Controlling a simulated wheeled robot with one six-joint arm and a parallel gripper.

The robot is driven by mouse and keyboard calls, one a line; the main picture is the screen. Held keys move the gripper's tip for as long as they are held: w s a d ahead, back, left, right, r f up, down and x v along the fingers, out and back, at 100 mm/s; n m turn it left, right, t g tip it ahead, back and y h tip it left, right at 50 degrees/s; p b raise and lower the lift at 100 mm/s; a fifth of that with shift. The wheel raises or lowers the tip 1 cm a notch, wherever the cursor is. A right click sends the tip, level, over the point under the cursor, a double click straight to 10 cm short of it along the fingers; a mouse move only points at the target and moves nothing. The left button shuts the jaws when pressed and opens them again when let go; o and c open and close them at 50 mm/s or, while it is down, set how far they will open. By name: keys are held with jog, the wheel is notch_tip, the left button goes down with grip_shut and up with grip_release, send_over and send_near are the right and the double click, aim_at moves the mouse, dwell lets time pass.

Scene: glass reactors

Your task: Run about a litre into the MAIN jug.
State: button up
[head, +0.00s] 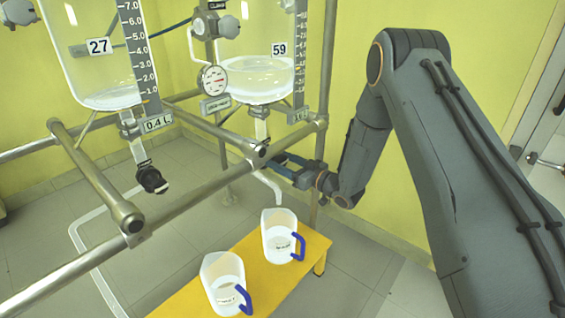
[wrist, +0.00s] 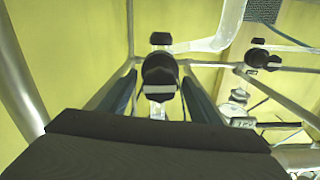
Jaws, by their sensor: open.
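Two clear jugs with blue handles stand upright on a yellow bench (head: 310,262). The rear jug (head: 279,228) is under the outlet of reactor 59 (head: 255,75). The front jug (head: 219,268) is nearer me. Both have labels too small to read, so I cannot tell which is MAIN; I see no clear liquid in either. Reactor 59 holds clear liquid low in its vessel. My gripper (head: 280,166) is open at its outlet. In the wrist view, a dark valve knob (wrist: 160,75) sits between the open fingers; contact cannot be told.
Reactor 27 (head: 95,60) stands left with a little liquid, a 0.4 L tag and its own black valve (head: 151,179). A second dark knob (wrist: 257,58) shows right in the wrist view. Metal rails (head: 190,210) cross in front of the vessels. A pressure gauge (head: 214,79) hangs between them.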

jog(key=shift+c, duration=0.4)
jog(key=c, duration=1)
jog(key=shift+s+a+n+p, duration=0.1)
jog(key=shift+n+p, duration=0.25)
jog(key=shift+n, duration=2.55)
jog(key=o, duration=1.1)
jog(key=shift+a, duration=0.1)
